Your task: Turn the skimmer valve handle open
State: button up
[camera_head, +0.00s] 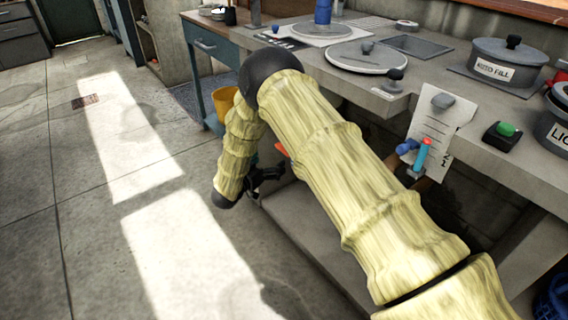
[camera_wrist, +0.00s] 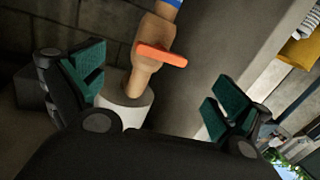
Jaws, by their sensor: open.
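In the wrist view, an orange bar handle (camera_wrist: 162,55) sits across a tan pipe fitting (camera_wrist: 147,78), slightly tilted. No label shows on it, so I cannot tell by name that it is the skimmer valve. My gripper (camera_wrist: 155,88) is open, with green pads on either side of the tan fitting and the handle ahead of the fingertips. I see no clear contact. In the head view, my gripper (camera_head: 264,176) is low beside the counter, and a small orange piece (camera_head: 281,149) shows just behind it, mostly hidden by my arm.
A concrete counter (camera_head: 300,62) carries lids and a pot marked AUTO FILL (camera_head: 507,62). A paper sheet (camera_head: 432,128) hangs from its front edge, near a blue-and-red fitting (camera_head: 420,155). A yellow bucket (camera_head: 224,103) stands behind my arm. The floor at left is clear.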

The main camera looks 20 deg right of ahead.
jog(key=w+d+m+g+h+b, duration=0.1)
jog(key=w+d+b, duration=0.1)
jog(key=b, duration=0.2)
jog(key=w+d+m+g+h+b, duration=0.1)
jog(key=w+d+m+b, duration=0.1)
jog(key=d+b, duration=0.1)
jog(key=w+d+m+g+h+b, duration=0.1)
jog(key=w+d+g+b, duration=0.1)
jog(key=b, duration=0.3)
jog(key=shift+d+f+m, duration=0.2)
jog(key=shift+f+m, duration=0.1)
jog(key=shift+f, duration=0.05)
jog(key=shift+w, duration=0.1)
jog(key=c, duration=1)
